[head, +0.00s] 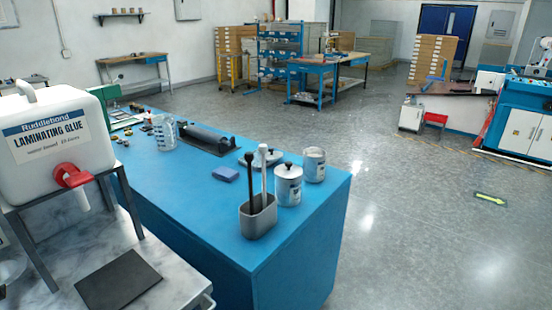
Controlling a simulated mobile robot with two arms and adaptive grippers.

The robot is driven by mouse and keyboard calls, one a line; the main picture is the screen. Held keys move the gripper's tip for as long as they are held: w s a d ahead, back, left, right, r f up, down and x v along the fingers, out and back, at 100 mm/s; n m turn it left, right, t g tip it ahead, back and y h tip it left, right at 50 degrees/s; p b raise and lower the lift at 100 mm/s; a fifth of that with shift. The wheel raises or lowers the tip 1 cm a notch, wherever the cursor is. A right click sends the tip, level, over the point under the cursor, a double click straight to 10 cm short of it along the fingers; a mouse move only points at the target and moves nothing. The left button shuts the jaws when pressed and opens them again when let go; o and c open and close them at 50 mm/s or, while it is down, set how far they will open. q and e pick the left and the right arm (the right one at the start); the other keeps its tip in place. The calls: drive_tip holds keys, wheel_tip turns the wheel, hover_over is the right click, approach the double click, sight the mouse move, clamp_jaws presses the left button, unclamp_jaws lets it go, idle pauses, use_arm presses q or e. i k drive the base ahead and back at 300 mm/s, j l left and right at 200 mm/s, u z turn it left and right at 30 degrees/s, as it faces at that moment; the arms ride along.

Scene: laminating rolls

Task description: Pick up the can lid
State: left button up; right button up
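A flat silver-grey round piece (268,157) that looks like a can lid lies on the blue table (325,205), with a small dark part at its left. A white-silver can (288,190) stands nearer the front, closed by a metal lid with a black knob (288,169). A second can (314,168) stands behind it to the right; no knob shows on its top, and I cannot tell whether it is open. Neither of my grippers is in view.
A grey holder (258,217) with upright black and white handles stands at the table's front. A blue block (225,174), a dark roller (207,139) and a clear jug (164,133) are farther back. A glue container (55,140) stands left.

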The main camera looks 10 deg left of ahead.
sight(271, 156)
drive_tip(key=i+l+z, duration=0.55)
drive_tip(key=i, duration=0.3)
drive_tip(key=i+l+z, duration=0.3)
drive_tip(key=i+j, duration=0.1)
